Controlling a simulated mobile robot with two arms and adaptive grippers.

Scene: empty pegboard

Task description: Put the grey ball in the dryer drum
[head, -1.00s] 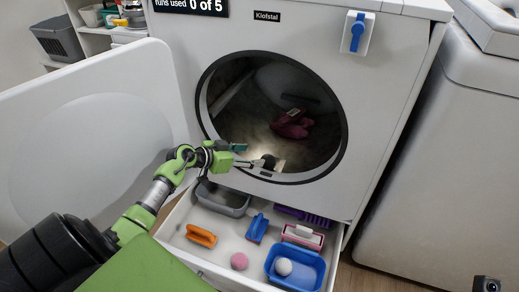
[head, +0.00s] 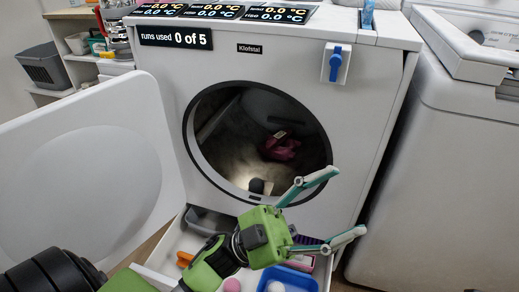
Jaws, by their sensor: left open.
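The dryer drum (head: 228,150) is open at the front of the white dryer. A dark grey rounded thing (head: 257,186) lies just inside its lower lip, beside a pale patch; it looks like the grey ball, but it is too small to be sure. A pale, whitish ball (head: 276,287) sits in the blue tray in the drawer, cut by the bottom edge. My left gripper (head: 347,202) is open and empty, in front of the dryer to the right of the drum opening, fingers pointing right. My right gripper is not in view.
A dark red cloth item (head: 281,147) lies deeper in the drum. The round-windowed door (head: 90,170) is swung open to the left. The pulled-out drawer (head: 160,276) below holds a pink ball (head: 232,285) and the blue tray (head: 304,272). A white machine (head: 440,170) stands at the right.

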